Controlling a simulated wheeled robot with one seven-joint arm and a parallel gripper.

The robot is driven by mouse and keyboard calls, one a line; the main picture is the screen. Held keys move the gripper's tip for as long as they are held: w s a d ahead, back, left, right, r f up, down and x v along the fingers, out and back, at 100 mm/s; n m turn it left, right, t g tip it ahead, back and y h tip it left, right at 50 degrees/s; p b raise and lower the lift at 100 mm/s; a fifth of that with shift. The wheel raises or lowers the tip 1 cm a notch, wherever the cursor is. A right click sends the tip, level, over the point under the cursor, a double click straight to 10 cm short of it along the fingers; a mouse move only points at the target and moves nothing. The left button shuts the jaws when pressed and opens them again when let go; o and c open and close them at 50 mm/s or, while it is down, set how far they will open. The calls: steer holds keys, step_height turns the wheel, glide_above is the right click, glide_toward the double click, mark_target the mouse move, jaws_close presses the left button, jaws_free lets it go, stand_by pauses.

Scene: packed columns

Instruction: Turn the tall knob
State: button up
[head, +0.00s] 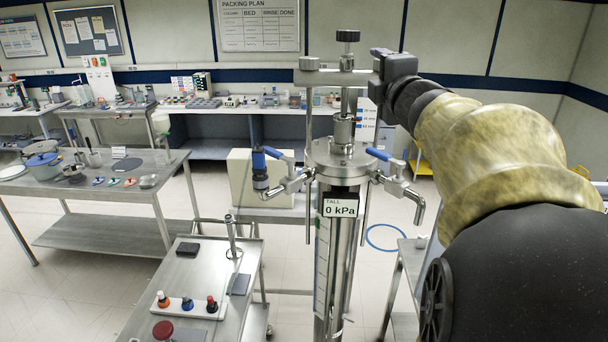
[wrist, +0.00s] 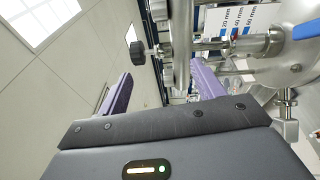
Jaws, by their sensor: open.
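The tall column (head: 335,255) stands upright in the middle of the head view, with a label reading "TALL 0 kPa". Its black knob (head: 348,36) sits at the very top, on a stem above a metal crossbar (head: 315,77). The knob also shows in the wrist view (wrist: 139,53), beyond my fingertips and nearer the left finger. My gripper (head: 376,53) is just right of the stem, slightly below knob height. In the wrist view its purple fingers (wrist: 163,70) are spread apart with nothing gripped. The knob appears clear of both fingers.
Blue-handled valves (head: 275,153) stick out on both sides of the column head. A steel cart (head: 195,290) with small bottles stands at lower left. Benches with labware (head: 130,160) line the left and back. A blue hose ring (head: 386,238) lies on the floor.

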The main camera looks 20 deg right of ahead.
steer(key=shift+w+a+f+m+g+y, duration=0.2)
steer(key=shift+a+f+m+g, duration=1.2)
steer(key=shift+f, duration=2.3)
steer(key=shift+w+a+f+m+g+y, duration=0.2)
steer(key=shift+a+f+m+g, duration=0.9)
steer(key=shift+f, duration=2.6)
steer(key=shift+w+a+f+m+g, duration=0.25)
steer(key=shift+a+f+m+g, duration=0.7)
steer(key=shift+f+m, duration=2.05)
steer(key=shift+a+f+n+t, duration=0.35)
steer(key=shift+f+n, duration=0.35)
steer(key=shift+f, duration=0.05)
steer(key=s+a+f+m+g+y+b, duration=0.1)
steer(key=s+a+f+b, duration=0.4)
steer(key=f, duration=0.7)
steer(key=s+a+f+m+g+y+b, duration=0.1)
steer(key=s+a+f+m+g+b, duration=0.2)
steer(key=f, duration=0.9)
steer(key=s+a+f+m+g+y+b, duration=0.1)
steer(key=s+a+f+m+g+b, duration=0.2)
steer(key=f, duration=1)
steer(key=s+a+g+b, duration=0.2)
steer(key=s+a+b, duration=0.2)
steer(key=s+b, duration=0.1)
steer(key=shift+s+g, duration=0.3)
steer(key=shift+s, duration=0.1)
